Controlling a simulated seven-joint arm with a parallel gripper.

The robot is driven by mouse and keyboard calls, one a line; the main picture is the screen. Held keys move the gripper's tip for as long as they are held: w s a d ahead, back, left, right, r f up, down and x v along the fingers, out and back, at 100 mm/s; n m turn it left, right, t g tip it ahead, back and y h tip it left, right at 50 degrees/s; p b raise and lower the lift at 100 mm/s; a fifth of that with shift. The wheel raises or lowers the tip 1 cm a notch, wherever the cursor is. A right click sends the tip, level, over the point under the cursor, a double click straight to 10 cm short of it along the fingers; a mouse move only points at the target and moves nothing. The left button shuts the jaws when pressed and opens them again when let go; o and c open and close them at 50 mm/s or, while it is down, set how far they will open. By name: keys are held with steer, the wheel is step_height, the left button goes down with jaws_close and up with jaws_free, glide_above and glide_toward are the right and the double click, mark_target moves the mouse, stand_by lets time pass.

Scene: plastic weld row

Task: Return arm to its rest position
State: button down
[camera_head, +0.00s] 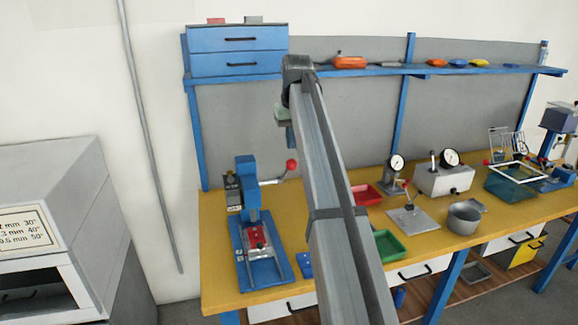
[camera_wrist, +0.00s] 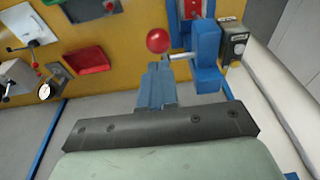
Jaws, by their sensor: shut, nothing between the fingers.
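My arm stretches up from the lower middle of the head view, over the yellow bench. My gripper (camera_head: 291,138) hangs at its far end, in front of the grey back panel and above the bench top; its fingertips are small and partly hidden there. In the wrist view the blue fingers of my gripper (camera_wrist: 156,72) are together, with nothing between them. They are apart from the bench top. In that picture they point toward the red ball knob (camera_wrist: 158,40) of the blue press (camera_wrist: 207,55), but I cannot tell the distance.
The blue press (camera_head: 251,215) stands at the bench's left end. A red tray (camera_head: 366,194), a green tray (camera_head: 388,245) and a grey pot (camera_head: 464,218) are on the yellow bench (camera_head: 215,285). A blue shelf (camera_head: 400,71) and blue drawer box (camera_head: 238,51) are behind the arm.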

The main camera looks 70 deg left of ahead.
stand_by(0.3)
